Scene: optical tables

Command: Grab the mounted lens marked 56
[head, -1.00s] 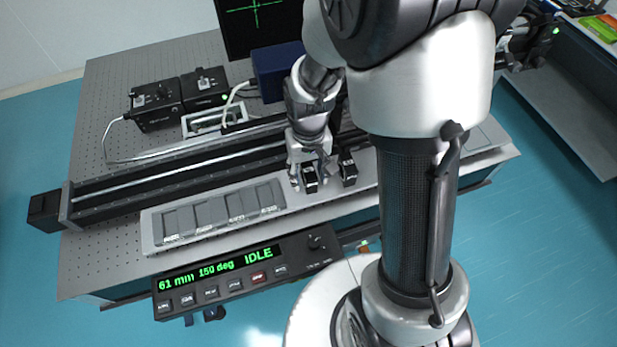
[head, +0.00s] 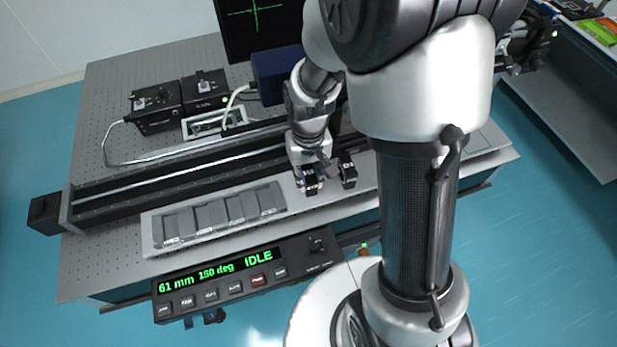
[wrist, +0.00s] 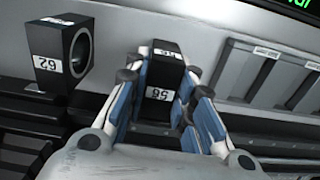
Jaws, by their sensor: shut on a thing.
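A black mounted lens (wrist: 160,75) stands between the two blue-lined fingers of my gripper (wrist: 160,112) in the wrist view. My gripper is shut on this mount, with one finger along each side. Its white label appears upside down and seems to read 56, though the digits are small. In the head view my gripper (head: 309,176) is low over the pale plate, with the held mounted lens (head: 311,188) partly hidden under it. I cannot tell whether the mount touches the plate.
A second mounted lens (wrist: 62,55), with an open ring and another label, stands beside the held one; it also shows in the head view (head: 347,172). A slotted tray (head: 150,240) lies to the left. A black rail (head: 110,205) runs behind. A display panel (head: 225,290) sits in front.

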